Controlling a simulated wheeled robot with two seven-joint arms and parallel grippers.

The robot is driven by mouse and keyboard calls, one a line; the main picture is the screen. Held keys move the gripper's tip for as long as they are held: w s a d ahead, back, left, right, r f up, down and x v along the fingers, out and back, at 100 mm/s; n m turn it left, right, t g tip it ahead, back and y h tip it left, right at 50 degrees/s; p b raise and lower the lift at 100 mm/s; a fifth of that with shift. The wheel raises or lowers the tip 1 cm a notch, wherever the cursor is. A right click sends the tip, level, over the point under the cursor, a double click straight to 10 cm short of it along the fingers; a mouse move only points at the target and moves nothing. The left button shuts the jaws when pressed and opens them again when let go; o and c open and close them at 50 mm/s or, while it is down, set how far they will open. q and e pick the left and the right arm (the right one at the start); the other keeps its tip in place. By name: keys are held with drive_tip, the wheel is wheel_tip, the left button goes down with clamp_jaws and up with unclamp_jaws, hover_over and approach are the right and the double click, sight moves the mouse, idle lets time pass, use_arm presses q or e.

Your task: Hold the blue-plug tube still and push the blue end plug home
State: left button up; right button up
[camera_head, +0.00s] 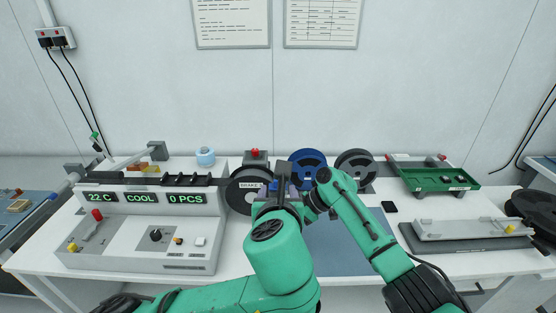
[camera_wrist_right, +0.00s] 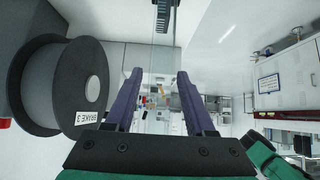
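I cannot make out the blue-plug tube or its blue end plug in either view; my arms cover the middle of the bench. My right gripper (camera_wrist_right: 156,75) has its two purple fingers wide apart in the right wrist view, with nothing gripped between them. In the head view my two wrists are close together over the back middle of the bench. My left gripper (camera_head: 284,187) is mostly hidden there behind its own wrist, and its finger gap is not clear.
A dark spool labelled BRAKE (camera_head: 249,204) stands just left of my wrists; blue (camera_head: 297,158) and dark (camera_head: 352,157) spools stand behind. The control box (camera_head: 140,244) is at left. A green tray (camera_head: 458,186) and a grey fixture (camera_head: 455,230) are at right. The blue-grey mat (camera_head: 338,262) has free room.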

idle(0.3)
drive_tip(key=v, duration=1.2)
